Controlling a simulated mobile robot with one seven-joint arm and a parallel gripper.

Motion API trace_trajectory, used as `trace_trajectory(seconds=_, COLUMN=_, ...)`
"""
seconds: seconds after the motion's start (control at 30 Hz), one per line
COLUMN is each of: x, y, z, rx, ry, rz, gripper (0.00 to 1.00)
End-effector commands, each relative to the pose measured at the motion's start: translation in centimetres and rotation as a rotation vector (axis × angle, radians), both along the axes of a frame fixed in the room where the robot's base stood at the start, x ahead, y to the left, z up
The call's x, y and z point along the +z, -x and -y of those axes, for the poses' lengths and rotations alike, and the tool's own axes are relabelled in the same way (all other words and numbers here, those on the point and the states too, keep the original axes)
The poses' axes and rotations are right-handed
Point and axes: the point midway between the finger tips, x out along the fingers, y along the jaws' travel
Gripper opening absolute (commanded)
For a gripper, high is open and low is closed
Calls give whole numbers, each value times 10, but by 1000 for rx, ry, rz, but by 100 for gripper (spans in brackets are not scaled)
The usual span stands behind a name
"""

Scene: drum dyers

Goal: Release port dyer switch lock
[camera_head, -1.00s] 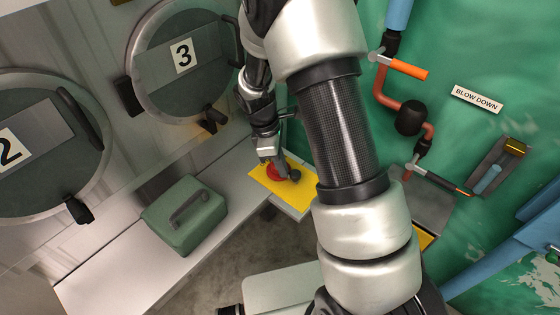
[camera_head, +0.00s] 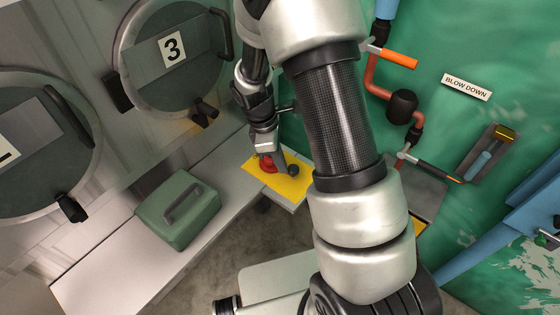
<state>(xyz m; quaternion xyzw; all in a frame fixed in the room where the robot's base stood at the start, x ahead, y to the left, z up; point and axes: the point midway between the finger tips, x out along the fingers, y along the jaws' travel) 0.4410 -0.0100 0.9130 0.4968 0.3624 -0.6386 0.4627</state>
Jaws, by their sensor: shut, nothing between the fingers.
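A yellow switch plate (camera_head: 291,186) sits at the end of the grey ledge in the head view. It carries a red part (camera_head: 267,163) on its left and a small dark knob (camera_head: 293,170) on its right. My gripper (camera_head: 270,163) is shut and empty, with its fingertips down at the plate, over or against the red part. The fingers hide some of the red part. I cannot tell whether they touch it, nor which part is the lock.
A green box with a handle (camera_head: 178,210) stands on the ledge (camera_head: 112,262) to the left. Round drum doors, one marked 3 (camera_head: 172,48), line the left wall. On the right green wall are an orange-handled valve (camera_head: 400,59), pipework and a BLOW DOWN sign (camera_head: 466,87).

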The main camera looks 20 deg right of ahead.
Motion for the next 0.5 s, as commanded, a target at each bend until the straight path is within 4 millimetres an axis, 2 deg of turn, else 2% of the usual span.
trace_trajectory(seconds=0.03, x=11, y=0, z=1, rx=-2, ry=3, rz=0, gripper=0)
trace_trajectory(seconds=0.4, x=79, y=-6, z=-20, rx=-1, ry=0, rz=7, gripper=0)
trace_trajectory(seconds=0.5, x=90, y=-6, z=-25, rx=-2, ry=0, rz=5, gripper=0)
